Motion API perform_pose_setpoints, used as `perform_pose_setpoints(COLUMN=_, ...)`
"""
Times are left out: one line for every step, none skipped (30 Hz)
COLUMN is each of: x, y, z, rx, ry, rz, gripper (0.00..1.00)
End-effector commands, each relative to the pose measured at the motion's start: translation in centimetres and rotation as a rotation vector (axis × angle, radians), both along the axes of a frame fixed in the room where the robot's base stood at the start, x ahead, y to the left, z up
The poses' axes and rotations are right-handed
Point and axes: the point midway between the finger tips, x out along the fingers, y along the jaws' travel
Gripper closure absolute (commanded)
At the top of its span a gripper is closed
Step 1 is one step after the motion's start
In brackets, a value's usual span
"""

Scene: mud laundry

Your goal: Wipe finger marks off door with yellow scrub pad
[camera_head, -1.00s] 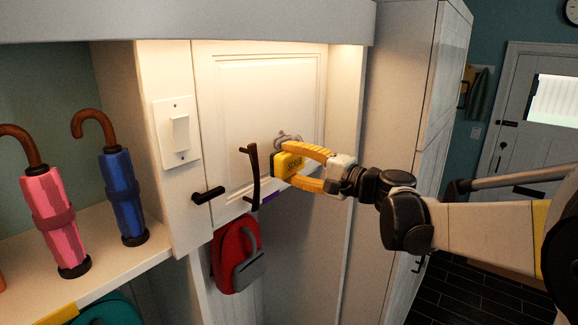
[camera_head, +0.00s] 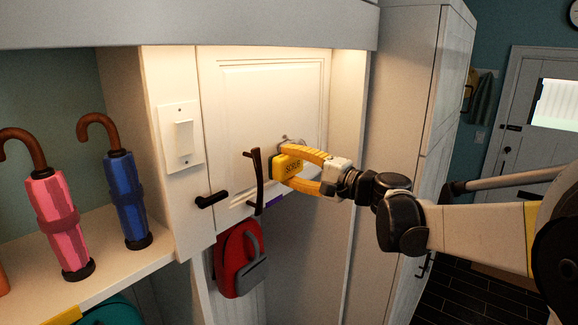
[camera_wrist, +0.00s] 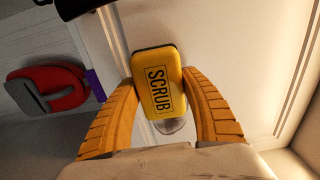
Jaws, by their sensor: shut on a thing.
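The yellow scrub pad (camera_head: 286,167), with a dark face, is held between the fingers of my gripper (camera_head: 308,170). In the wrist view the pad (camera_wrist: 158,85) shows the word SCRUB, and both yellow fingers of my gripper (camera_wrist: 160,100) close on its sides. The pad's dark face is toward the white panelled door (camera_head: 240,95), at its lower right part; I cannot tell if it touches. Grey finger marks (camera_head: 287,140) show just above the pad in the head view. A greyish smudge (camera_wrist: 170,126) also shows below the pad in the wrist view.
A dark vertical handle (camera_head: 256,178) stands left of the pad. A black lever (camera_head: 211,200) and a light switch (camera_head: 184,143) are further left. A red bag (camera_head: 240,260) hangs below. Pink (camera_head: 57,220) and blue (camera_head: 127,200) umbrellas stand on the left shelf (camera_head: 115,262).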

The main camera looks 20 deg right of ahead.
Motion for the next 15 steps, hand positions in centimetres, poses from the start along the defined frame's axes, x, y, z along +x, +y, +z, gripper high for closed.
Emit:
perform_pose_setpoints(x=0.09, y=0.06, z=-0.01, rx=0.0, ry=0.0, rz=0.0, gripper=0.72)
perform_pose_setpoints(x=0.14, y=0.1, z=-0.01, rx=0.0, ry=0.0, rz=0.0, gripper=0.72)
perform_pose_setpoints(x=0.2, y=0.15, z=-0.01, rx=0.0, ry=0.0, rz=0.0, gripper=0.72)
perform_pose_setpoints(x=0.26, y=0.17, z=-0.01, rx=0.0, ry=0.0, rz=0.0, gripper=0.72)
perform_pose_setpoints(x=0.31, y=0.21, z=-0.01, rx=0.0, ry=0.0, rz=0.0, gripper=0.72)
perform_pose_setpoints(x=0.38, y=0.25, z=-0.01, rx=0.0, ry=0.0, rz=0.0, gripper=0.72)
perform_pose_setpoints(x=0.42, y=0.28, z=-0.01, rx=0.0, ry=0.0, rz=0.0, gripper=0.72)
perform_pose_setpoints(x=0.47, y=0.32, z=-0.01, rx=0.0, ry=0.0, rz=0.0, gripper=0.72)
perform_pose_setpoints(x=0.54, y=0.37, z=0.0, rx=0.0, ry=0.0, rz=0.0, gripper=0.72)
perform_pose_setpoints(x=0.59, y=0.4, z=0.0, rx=0.0, ry=0.0, rz=0.0, gripper=0.72)
perform_pose_setpoints(x=0.63, y=0.44, z=0.0, rx=0.0, ry=0.0, rz=0.0, gripper=0.72)
perform_pose_setpoints(x=0.7, y=0.48, z=0.0, rx=0.0, ry=0.0, rz=0.0, gripper=0.72)
perform_pose_setpoints(x=0.74, y=0.53, z=0.0, rx=0.0, ry=0.0, rz=0.0, gripper=0.72)
perform_pose_setpoints(x=0.8, y=0.57, z=-0.01, rx=0.0, ry=0.0, rz=0.0, gripper=0.72)
perform_pose_setpoints(x=0.86, y=0.62, z=0.0, rx=0.0, ry=0.0, rz=0.0, gripper=0.72)
